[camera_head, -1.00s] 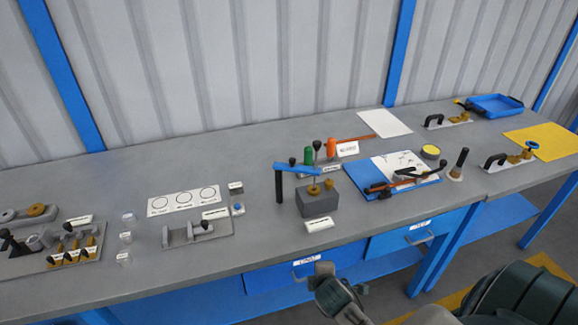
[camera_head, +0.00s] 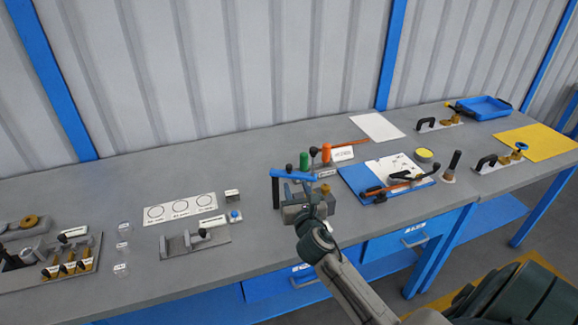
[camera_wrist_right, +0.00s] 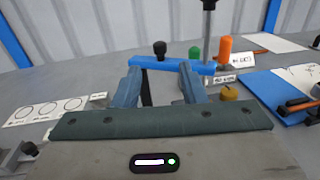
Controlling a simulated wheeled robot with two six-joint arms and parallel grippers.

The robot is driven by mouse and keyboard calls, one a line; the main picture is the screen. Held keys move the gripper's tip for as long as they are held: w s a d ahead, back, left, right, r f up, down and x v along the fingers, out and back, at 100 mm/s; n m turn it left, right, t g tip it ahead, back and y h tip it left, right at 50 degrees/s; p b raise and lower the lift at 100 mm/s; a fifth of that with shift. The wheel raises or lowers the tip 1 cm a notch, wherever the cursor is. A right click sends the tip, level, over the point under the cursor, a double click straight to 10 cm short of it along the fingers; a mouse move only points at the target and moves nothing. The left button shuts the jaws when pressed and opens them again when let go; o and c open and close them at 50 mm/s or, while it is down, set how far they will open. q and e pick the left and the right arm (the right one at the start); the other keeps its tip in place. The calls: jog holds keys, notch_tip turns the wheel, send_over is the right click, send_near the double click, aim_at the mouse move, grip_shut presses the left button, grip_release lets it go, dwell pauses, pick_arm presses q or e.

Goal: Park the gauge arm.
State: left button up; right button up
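The gauge arm (camera_head: 292,175) is a blue bar on a black post (camera_head: 276,193), reaching right over a grey block (camera_head: 292,214). In the wrist view the blue bar (camera_wrist_right: 172,66) crosses just beyond my fingertips, with a black knob (camera_wrist_right: 160,48) behind it and a dark-topped rod (camera_wrist_right: 208,35) near its right end. My right gripper (camera_head: 298,186) is in front of the bar, over the block, and hides part of it. Its fingers (camera_wrist_right: 161,80) are spread, with nothing clearly held between them. I cannot tell whether they touch the bar. My left gripper is out of view.
Green (camera_head: 304,160) and orange (camera_head: 326,152) handles stand close behind the arm. A blue folder (camera_head: 357,181) with papers and tools lies right. A grey fixture (camera_head: 190,246) and circle card (camera_head: 180,208) lie left. Blue drawers (camera_head: 262,287) are under the front edge.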

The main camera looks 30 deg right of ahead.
aim_at(290, 168)
jog(key=p+x, duration=0.2)
jog(key=x, duration=0.8)
jog(key=shift+w+d+r, duration=0.1)
jog(key=shift+w, duration=0.25)
jog(key=shift+c, duration=0.2)
grip_shut()
